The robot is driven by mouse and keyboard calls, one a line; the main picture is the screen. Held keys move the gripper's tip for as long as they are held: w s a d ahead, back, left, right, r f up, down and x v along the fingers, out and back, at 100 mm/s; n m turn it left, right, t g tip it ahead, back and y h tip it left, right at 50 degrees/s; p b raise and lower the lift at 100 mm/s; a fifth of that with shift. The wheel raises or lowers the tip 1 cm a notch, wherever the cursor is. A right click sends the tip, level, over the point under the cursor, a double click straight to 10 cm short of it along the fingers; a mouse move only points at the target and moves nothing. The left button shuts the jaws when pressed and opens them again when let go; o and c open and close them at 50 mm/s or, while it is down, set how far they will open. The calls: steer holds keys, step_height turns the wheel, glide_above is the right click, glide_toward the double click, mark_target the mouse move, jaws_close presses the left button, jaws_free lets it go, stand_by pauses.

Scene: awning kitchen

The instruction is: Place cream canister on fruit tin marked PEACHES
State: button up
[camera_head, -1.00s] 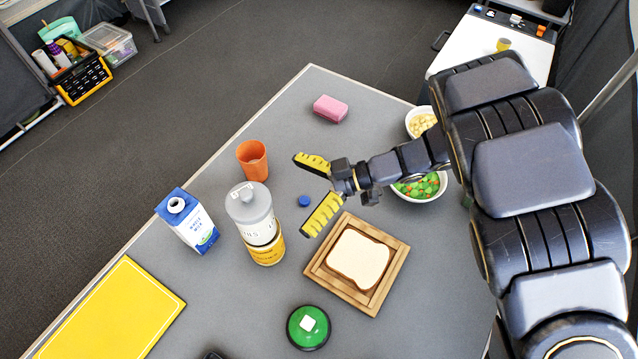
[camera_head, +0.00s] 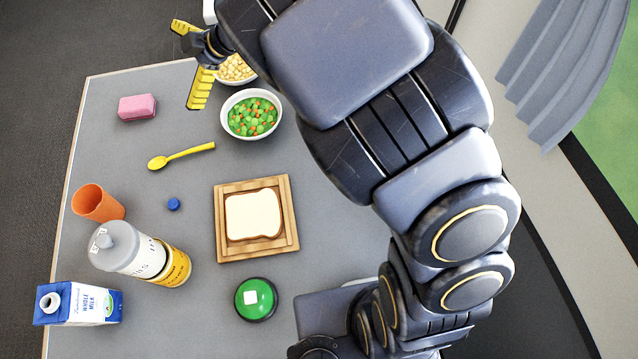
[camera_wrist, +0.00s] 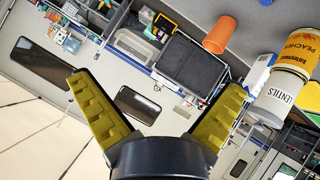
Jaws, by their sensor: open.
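The cream canister (camera_head: 143,257), with a grey lid and part of its lettering showing, stands on top of the yellow fruit tin (camera_head: 178,268). In the wrist view the canister (camera_wrist: 278,100) reads LENTILS and the tin (camera_wrist: 299,50) reads PEACHES; the picture is turned over, with the canister against the tin's top end. They look aligned. My gripper (camera_head: 183,67) is open and empty, beyond the table's far edge near the bowls, well apart from the stack. Its two yellow fingers (camera_wrist: 158,85) are spread in the wrist view with nothing between them.
An orange cup (camera_head: 98,203) and a milk carton (camera_head: 80,303) stand close to the stack. A blue cap (camera_head: 174,204), yellow spoon (camera_head: 181,156), bread on a wooden board (camera_head: 226,250), green button (camera_head: 254,312), pink sponge (camera_head: 137,107) and vegetable bowl (camera_head: 252,113) are also on the table.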

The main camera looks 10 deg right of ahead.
steer(key=w+d+r+m+t+h, duration=0.4)
steer(key=d+r, duration=0.1)
steer(key=d, duration=0.4)
steer(key=w+d+r+m+t+h, duration=0.4)
steer(key=d+r, duration=0.1)
steer(key=d, duration=0.3)
steer(key=s+d+r+m+g+h, duration=0.1)
steer(key=s+d+m+h, duration=0.2)
steer(key=d, duration=0.2)
steer(key=s+d+r+m+h, duration=0.1)
steer(key=s+d+m+h, duration=0.15)
steer(key=d, duration=0.25)
steer(key=s+d+f+m+g, duration=0.2)
steer(key=s+m+g, duration=0.1)
steer(key=s, duration=0.6)
steer(key=s+d+f+m+g, duration=0.2)
steer(key=s+m+g, duration=0.2)
steer(key=s, duration=0.4)
steer(key=s+a+f+g+y, duration=0.1)
steer(key=s+a+g, duration=0.1)
steer(key=s, duration=0.5)
steer(key=s+a+f+g+y, duration=0.1)
steer(key=s+a+g+y, duration=0.1)
steer(key=s+a, duration=0.3)
steer(key=s+m+g, duration=0.1)
steer(key=s, duration=0.2)
steer(key=shift+s+f, duration=0.15)
steer(key=shift+s, duration=0.15)
